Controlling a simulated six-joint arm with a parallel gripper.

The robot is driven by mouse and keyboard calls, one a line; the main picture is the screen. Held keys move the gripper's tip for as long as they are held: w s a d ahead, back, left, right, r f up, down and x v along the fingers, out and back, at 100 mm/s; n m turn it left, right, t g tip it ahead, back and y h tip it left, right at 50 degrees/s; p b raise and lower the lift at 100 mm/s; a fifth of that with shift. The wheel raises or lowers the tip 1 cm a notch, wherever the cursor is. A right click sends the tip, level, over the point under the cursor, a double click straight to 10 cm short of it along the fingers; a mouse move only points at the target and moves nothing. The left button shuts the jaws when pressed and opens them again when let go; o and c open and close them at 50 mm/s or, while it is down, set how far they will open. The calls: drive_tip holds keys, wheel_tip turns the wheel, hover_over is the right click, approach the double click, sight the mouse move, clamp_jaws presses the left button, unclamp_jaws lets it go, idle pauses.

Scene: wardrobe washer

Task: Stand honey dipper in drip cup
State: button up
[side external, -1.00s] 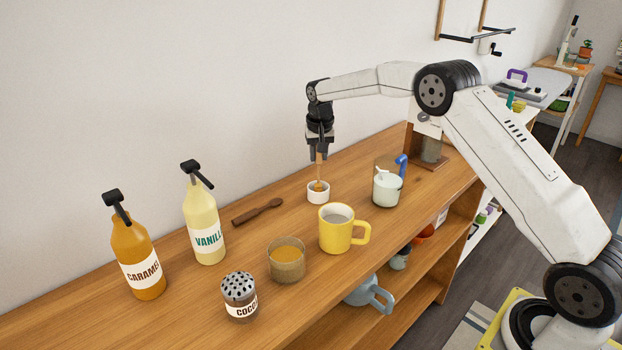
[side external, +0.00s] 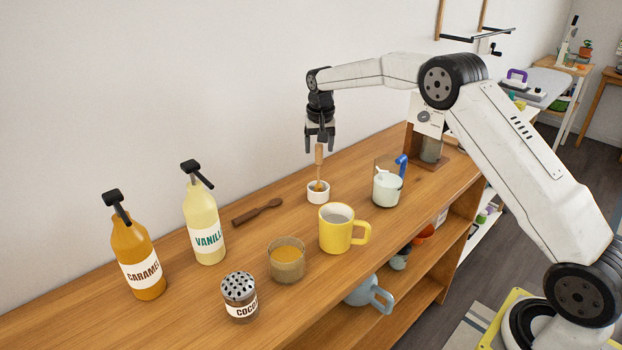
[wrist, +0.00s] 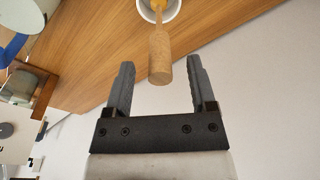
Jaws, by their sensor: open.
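The honey dipper (side external: 319,156) stands nearly upright in the small white drip cup (side external: 318,196), its head down inside the cup and its wooden handle pointing up. The wrist view also shows the dipper handle (wrist: 160,55) and the cup rim (wrist: 177,14). My gripper (side external: 319,145) is open just above the handle's top end. In the wrist view my gripper (wrist: 157,68) has its fingers spread on either side of the handle's end, with clear gaps. The dipper's head is mostly hidden by the cup wall.
A yellow mug (side external: 336,236), a glass of amber liquid (side external: 286,267) and a cocoa shaker (side external: 239,300) stand in front. A milky glass jug (side external: 387,190) stands right of the cup.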

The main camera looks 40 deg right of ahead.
drive_tip(key=shift+s+a+r, duration=0.1)
drive_tip(key=shift+s+r, duration=0.05)
drive_tip(key=shift+r, duration=1.05)
drive_tip(key=shift+s+a+r, duration=0.1)
drive_tip(key=shift+r, duration=1.1)
drive_tip(key=shift+s+a, duration=0.1)
drive_tip(key=s+a+f+n, duration=0.2)
drive_tip(key=s+a+f, duration=0.1)
drive_tip(key=s, duration=0.7)
drive_tip(key=s+a+f+n+t, duration=0.1)
drive_tip(key=s+a+f+n, duration=0.1)
drive_tip(key=s, duration=0.9)
drive_tip(key=s+a+f+n, duration=0.2)
drive_tip(key=s+a+f, duration=0.2)
drive_tip(key=s, duration=0.7)
drive_tip(key=shift+a+n+y, duration=0.4)
drive_tip(key=shift+a, duration=0.75)
